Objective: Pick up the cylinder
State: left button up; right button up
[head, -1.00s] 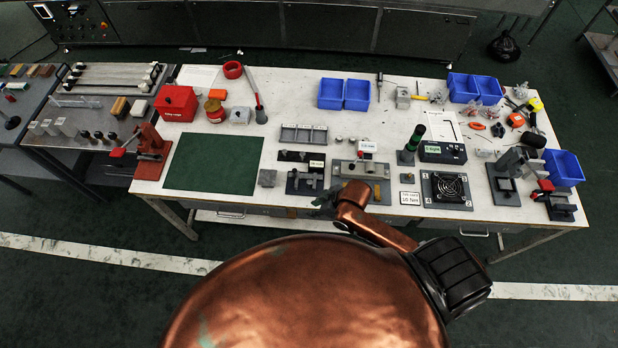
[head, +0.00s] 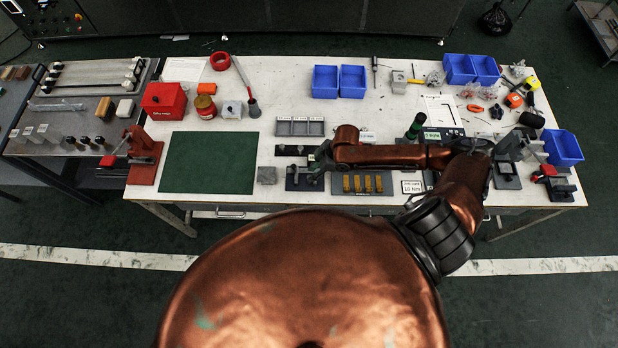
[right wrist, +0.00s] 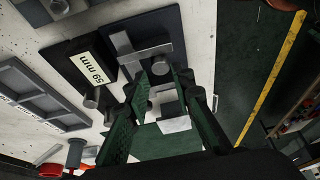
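My right gripper (head: 312,163) reaches from the right over the front middle of the bench. In the right wrist view its two green-padded fingers (right wrist: 165,110) are apart, with nothing clearly held between them. A small grey cylinder (right wrist: 92,97) shows left of the fingers, beside a dark block labelled 59 mm (right wrist: 92,67). A grey fixture with a crossbar and a round part (right wrist: 160,66) lies just beyond the fingertips. Which cylinder the task means I cannot tell. My arm hides part of the bench where small cylinders stood. My left gripper is not in view.
A grey divided tray (head: 300,126) lies behind the gripper, and a grey block (head: 267,175) to its left. A green mat (head: 208,162) leaves flat free room. A red press (head: 145,155), blue bins (head: 325,82) and a dark green upright cylinder (head: 416,126) stand around.

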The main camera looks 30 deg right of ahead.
jog(key=x, duration=0.3)
jog(key=shift+s+f, duration=0.1)
jog(key=shift+f, duration=0.25)
jog(key=shift+a+f, duration=0.1)
jog(key=shift+f, duration=0.25)
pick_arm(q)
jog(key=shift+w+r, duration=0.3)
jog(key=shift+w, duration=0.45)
pick_arm(e)
grip_shut()
